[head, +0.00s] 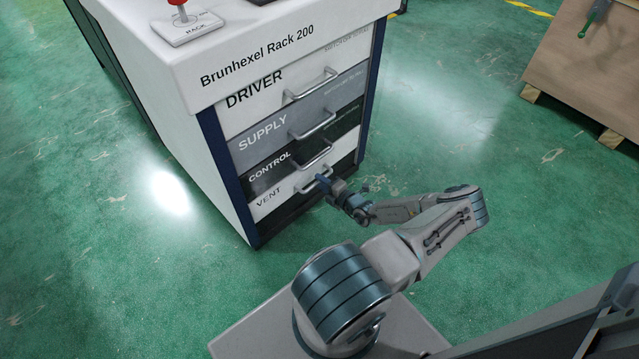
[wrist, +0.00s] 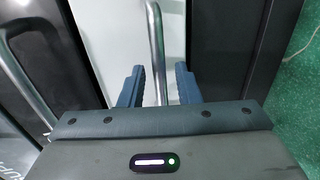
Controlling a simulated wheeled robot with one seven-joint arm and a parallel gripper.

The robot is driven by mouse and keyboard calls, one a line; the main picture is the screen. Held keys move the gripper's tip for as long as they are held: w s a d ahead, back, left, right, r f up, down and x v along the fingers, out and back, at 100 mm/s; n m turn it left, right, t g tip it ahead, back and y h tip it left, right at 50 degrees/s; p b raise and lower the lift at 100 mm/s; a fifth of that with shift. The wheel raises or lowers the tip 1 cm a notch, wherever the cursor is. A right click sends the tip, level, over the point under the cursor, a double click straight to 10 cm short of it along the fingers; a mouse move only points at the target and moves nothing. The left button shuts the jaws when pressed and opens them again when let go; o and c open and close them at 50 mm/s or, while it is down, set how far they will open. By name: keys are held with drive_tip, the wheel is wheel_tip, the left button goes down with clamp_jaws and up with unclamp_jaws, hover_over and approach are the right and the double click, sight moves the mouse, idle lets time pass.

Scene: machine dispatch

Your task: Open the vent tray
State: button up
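The vent tray (head: 270,204) is the lowest, white drawer of the Brunhexel Rack 200, and its front looks flush with the rack. Its metal handle (wrist: 155,45) runs between the two blue fingers of my gripper (wrist: 159,85) in the wrist view, with a gap on each side. My gripper (head: 322,183) is open and at the vent tray's handle in the head view, where it hides part of that handle. I cannot tell how deep the fingers reach around the bar.
Above it are the black control tray (head: 265,180), the grey supply tray (head: 270,143) and the white driver tray (head: 262,103), all shut. A red-knobbed switch (head: 185,25) stands on the rack's top. A wooden crate (head: 590,70) is at the upper right.

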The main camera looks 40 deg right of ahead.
drive_tip(key=shift+x, duration=0.8)
clamp_jaws()
drive_tip(key=shift+s+d, duration=0.1)
drive_tip(key=shift+s, duration=0.05)
